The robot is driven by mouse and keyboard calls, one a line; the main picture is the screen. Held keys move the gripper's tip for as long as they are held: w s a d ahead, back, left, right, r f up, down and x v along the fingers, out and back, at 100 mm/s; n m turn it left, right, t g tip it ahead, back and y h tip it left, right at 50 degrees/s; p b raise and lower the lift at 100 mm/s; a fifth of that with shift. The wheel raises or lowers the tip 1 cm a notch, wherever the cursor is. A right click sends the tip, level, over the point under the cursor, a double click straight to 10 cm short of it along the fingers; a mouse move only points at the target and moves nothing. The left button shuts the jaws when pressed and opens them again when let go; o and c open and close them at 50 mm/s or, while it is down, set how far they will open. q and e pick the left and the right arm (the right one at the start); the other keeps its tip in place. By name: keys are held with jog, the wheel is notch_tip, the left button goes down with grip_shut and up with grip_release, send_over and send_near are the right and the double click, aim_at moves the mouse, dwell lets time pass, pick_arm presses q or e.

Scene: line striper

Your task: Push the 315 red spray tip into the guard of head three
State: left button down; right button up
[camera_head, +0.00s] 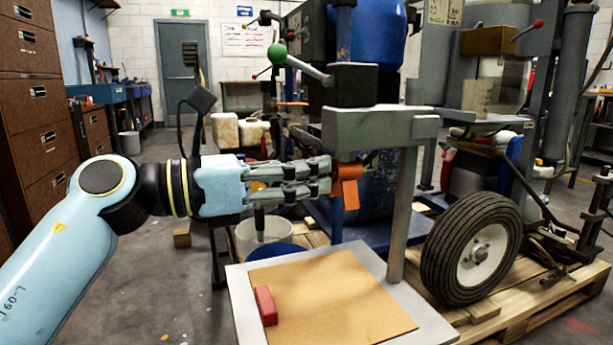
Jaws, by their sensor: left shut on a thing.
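My left gripper (328,176) reaches in from the left, its fingers pointing right and closed on an orange piece (348,186). This piece sits at the fingertips, directly below the grey block (380,127) of the striper stand. I cannot tell whether it is the guard, the spray tip or both, because the fingers cover its left side. No 315 or head number is readable. A small red block (265,305) lies on the tan board (335,295) below and left of the gripper. My right gripper is not in view.
A grey post (403,215) rises right of the orange piece from the board's pale base (236,290). A black tyre (470,248) stands on a wooden pallet at right. A white bucket (262,232) is below my arm. The board is mostly clear.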

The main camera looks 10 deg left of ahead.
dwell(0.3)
pick_arm(q)
jog(key=c, duration=0.7)
grip_release()
jog(key=shift+c, duration=0.2)
jog(key=v, duration=0.7)
dwell(0.4)
